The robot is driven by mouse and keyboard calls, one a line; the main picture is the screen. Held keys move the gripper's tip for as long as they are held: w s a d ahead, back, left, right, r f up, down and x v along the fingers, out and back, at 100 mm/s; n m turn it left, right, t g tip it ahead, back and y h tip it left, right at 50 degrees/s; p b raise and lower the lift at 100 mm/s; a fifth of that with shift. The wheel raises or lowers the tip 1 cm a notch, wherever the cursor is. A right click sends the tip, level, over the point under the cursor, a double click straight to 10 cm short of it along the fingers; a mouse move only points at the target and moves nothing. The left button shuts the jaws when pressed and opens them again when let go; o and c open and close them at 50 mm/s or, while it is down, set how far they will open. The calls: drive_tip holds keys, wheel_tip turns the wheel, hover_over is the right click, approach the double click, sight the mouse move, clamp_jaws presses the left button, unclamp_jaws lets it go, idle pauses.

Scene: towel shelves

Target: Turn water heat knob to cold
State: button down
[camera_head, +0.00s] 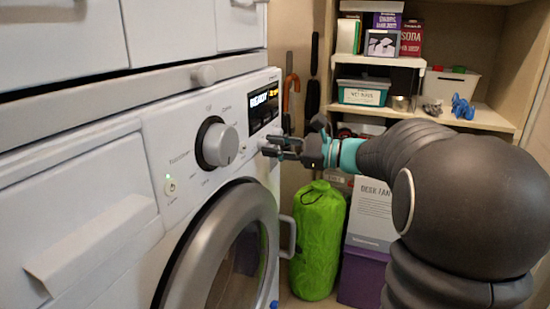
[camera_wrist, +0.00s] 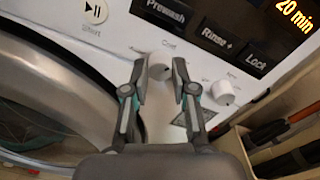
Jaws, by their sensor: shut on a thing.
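The washing machine's front panel (camera_head: 165,150) fills the left of the head view. In the wrist view, a small grey-white knob (camera_wrist: 159,70) sits on the white panel, below a small label that seems to read "Cool" or "Cold". My gripper (camera_wrist: 161,82) has its two fingers on either side of this knob and is shut on it. The knob's pointer is hard to make out. In the head view my gripper (camera_head: 271,145) reaches the panel's right end from the right, and its fingers largely hide the small knob.
A second small white knob (camera_wrist: 222,92) is just right of my fingers. A large silver dial (camera_head: 218,145), a lit display (camera_head: 263,106) and the round door (camera_head: 225,255) are near. A green bag (camera_head: 318,240) and shelves (camera_head: 488,118) stand beyond.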

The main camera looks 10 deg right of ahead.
drive_tip(key=shift+n+b, duration=2.75)
drive_tip(key=shift+n, duration=0.05)
drive_tip(key=c, duration=0.9)
unclamp_jaws()
drive_tip(key=v, duration=1.2)
drive_tip(key=shift+s+r, duration=0.1)
drive_tip(key=shift+r, duration=0.05)
